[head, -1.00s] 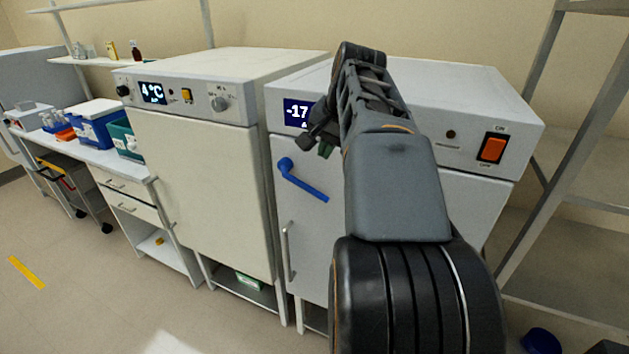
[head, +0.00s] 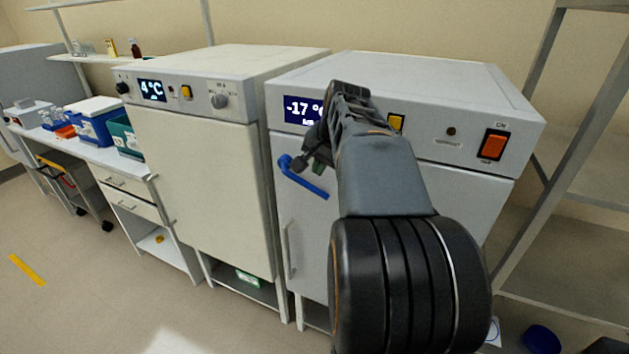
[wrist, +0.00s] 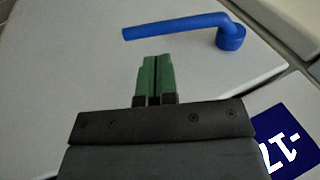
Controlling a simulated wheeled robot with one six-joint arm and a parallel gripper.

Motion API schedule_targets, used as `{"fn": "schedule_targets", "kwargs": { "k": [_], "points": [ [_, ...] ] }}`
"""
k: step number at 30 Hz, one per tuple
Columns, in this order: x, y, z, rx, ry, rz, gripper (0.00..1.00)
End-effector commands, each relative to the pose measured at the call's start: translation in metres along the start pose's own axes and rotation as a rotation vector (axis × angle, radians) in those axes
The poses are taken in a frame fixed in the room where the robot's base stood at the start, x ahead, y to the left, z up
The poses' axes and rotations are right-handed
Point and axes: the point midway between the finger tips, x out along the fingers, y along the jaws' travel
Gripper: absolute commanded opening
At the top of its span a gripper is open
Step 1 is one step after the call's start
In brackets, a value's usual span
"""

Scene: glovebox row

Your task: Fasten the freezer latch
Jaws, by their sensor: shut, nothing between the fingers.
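The freezer (head: 440,190) is the right-hand white cabinet, with a display (head: 302,110) reading -17. Its blue latch handle (head: 306,180) slants down to the right from its pivot on the upper left of the door. The latch (wrist: 180,24) also shows in the wrist view, with its round pivot at the right and its bar reaching left. My gripper (head: 308,166) is by the latch in the head view. In the wrist view, its green fingers (wrist: 155,75) are together and empty, pointing toward the bar with a small gap visible between. The door looks flush with the cabinet.
A fridge (head: 200,180) reading 4°C stands close on the left. The freezer's lower door handle (head: 290,250) is below the latch. A metal rack (head: 540,150) stands on the right. Floor is open at the front left.

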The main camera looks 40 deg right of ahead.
Motion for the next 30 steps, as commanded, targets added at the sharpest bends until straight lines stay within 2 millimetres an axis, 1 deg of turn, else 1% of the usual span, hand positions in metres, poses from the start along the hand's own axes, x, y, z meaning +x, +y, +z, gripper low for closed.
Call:
{"fn": "schedule_targets", "kwargs": {
  "k": [1, 3, 6, 12, 18, 30],
  "points": [
    [0.01, 0.0, 0.0, 0.0, -0.003, 0.001, 0.0],
    [0.021, 0.0, 0.0, 0.0, -0.003, 0.001, 0.0],
    [0.034, 0.0, 0.0, 0.0, -0.003, 0.001, 0.0],
    [0.052, 0.0, 0.0, 0.0, -0.001, 0.001, 0.0],
    [0.059, 0.0, 0.0, 0.0, 0.001, -0.001, 0.0],
    [0.061, -0.001, 0.001, -0.002, 0.0, -0.006, 0.0]
  ]
}}
